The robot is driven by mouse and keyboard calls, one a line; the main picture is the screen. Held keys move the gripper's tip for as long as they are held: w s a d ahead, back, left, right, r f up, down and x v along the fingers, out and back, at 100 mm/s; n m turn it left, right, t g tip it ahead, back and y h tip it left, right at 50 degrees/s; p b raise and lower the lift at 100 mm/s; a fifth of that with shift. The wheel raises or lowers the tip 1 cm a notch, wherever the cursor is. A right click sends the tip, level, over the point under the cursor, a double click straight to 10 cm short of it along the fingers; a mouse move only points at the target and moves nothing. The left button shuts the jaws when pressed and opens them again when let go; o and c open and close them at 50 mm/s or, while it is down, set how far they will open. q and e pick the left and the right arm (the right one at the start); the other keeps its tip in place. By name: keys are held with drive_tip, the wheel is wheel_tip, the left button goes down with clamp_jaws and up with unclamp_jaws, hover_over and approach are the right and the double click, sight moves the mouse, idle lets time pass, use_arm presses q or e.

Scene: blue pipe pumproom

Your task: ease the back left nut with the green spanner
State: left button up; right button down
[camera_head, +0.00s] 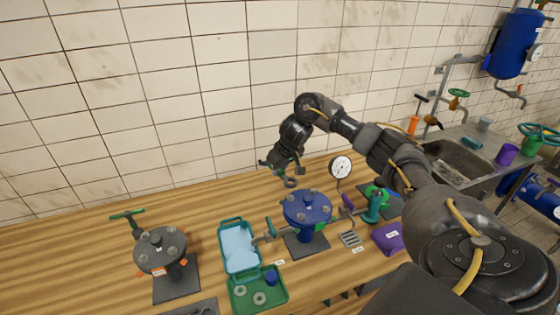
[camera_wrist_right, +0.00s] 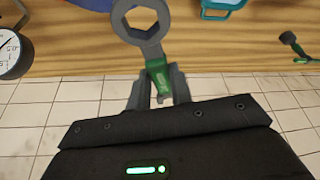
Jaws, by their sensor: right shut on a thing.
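My right gripper (camera_head: 281,164) is shut on the green spanner (camera_head: 290,182), above and behind the blue flanged vessel (camera_head: 307,212). In the right wrist view my right gripper (camera_wrist_right: 158,92) grips the spanner's green handle (camera_wrist_right: 157,74); the grey ring end (camera_wrist_right: 142,20) points away from the jaws. The ring looks clear of the vessel's lid, around no nut. The blue lid carries several nuts around its rim; the back left nut (camera_head: 292,196) is small and hard to make out, near the ring in the picture. My left gripper is not in view.
A grey flanged vessel (camera_head: 160,248) with a green-handled valve stands at left. An open green case (camera_head: 244,289) with a light blue lid lies between the vessels. A round gauge (camera_head: 340,167), a teal valve (camera_head: 373,206) and a purple box (camera_head: 388,239) are at right, near my arm.

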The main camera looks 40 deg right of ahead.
drive_tip(key=shift+w+a+f, duration=0.1)
drive_tip(key=shift+f, duration=0.05)
drive_tip(key=shift+f, duration=2.15)
drive_tip(key=shift+f, duration=0.25)
drive_tip(key=shift+f+b, duration=0.3)
drive_tip(key=shift+f, duration=0.65)
drive_tip(key=shift+s+r, duration=0.1)
drive_tip(key=shift+s, duration=0.1)
drive_tip(key=shift+f, duration=0.2)
